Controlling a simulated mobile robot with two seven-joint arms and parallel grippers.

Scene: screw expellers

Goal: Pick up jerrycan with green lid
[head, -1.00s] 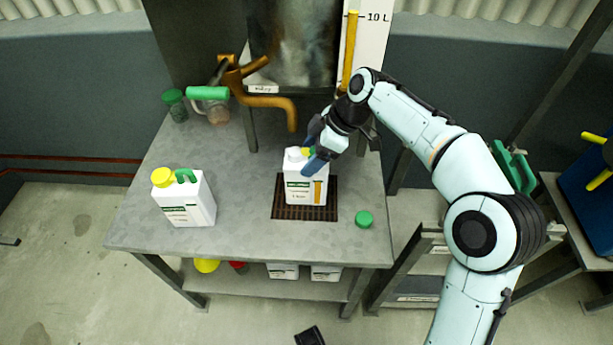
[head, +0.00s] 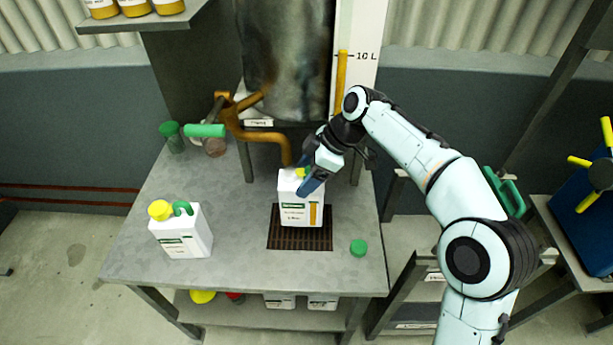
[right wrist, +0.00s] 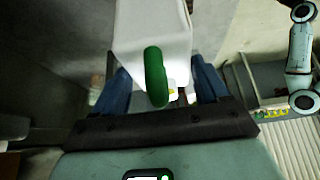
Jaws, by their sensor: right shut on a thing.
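A white jerrycan (head: 300,208) with a yellow level strip on its front is over the dark grate (head: 284,241) in the table. My right gripper (head: 309,178) is shut on its top from the right and back. Whether its base clears the grate is hard to tell. In the right wrist view the can (right wrist: 150,30) sits between my blue fingers (right wrist: 163,92), with its green handle (right wrist: 156,75) toward me. My left gripper is not in view.
Another white jerrycan (head: 183,238) with a yellow lid and green handle stands at the table's left. A brown pipe spout (head: 265,137) hangs just behind the held can, below a metal tank (head: 287,60).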

